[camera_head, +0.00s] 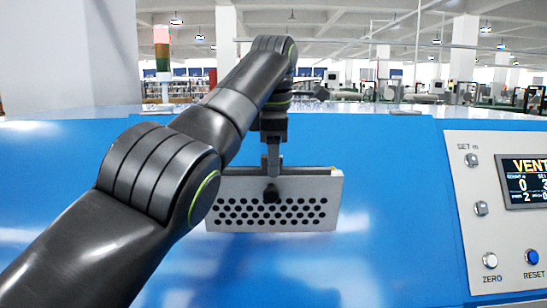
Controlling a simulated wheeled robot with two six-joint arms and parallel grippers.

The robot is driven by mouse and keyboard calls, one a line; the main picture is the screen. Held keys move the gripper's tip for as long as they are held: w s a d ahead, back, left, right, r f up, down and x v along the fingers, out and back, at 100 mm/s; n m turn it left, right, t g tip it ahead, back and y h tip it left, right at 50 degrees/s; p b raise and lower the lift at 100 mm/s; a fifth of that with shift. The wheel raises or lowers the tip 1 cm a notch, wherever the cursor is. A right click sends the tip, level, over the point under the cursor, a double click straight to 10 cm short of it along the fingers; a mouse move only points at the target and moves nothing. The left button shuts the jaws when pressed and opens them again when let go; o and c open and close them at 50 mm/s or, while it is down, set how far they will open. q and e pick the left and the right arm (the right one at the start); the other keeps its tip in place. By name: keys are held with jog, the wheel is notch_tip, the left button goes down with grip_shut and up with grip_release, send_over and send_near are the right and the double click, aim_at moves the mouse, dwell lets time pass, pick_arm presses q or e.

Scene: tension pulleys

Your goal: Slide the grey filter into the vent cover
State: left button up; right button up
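A grey perforated panel with several rows of round holes, which looks like the vent cover (230,188), stands against the blue machine face in the middle of the view. A dark knob (271,193) sits on its front. My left gripper (272,168) points down at the panel's top edge, near its middle. Its fingers look close together, but whether they hold anything is unclear. A thin strip with a yellowish corner (336,170) shows along the panel's top; I cannot tell whether it is the grey filter. My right gripper is out of view.
The blue machine body (395,200) fills the lower view. A control panel (480,250) with a display (525,182) and several buttons is at the right. My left arm covers the left side. The blue surface between the cover and control panel is clear.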

pick_arm(q)
jog(key=p+v, duration=1.1)
jog(key=v, duration=0.6)
jog(key=shift+r, duration=0.25)
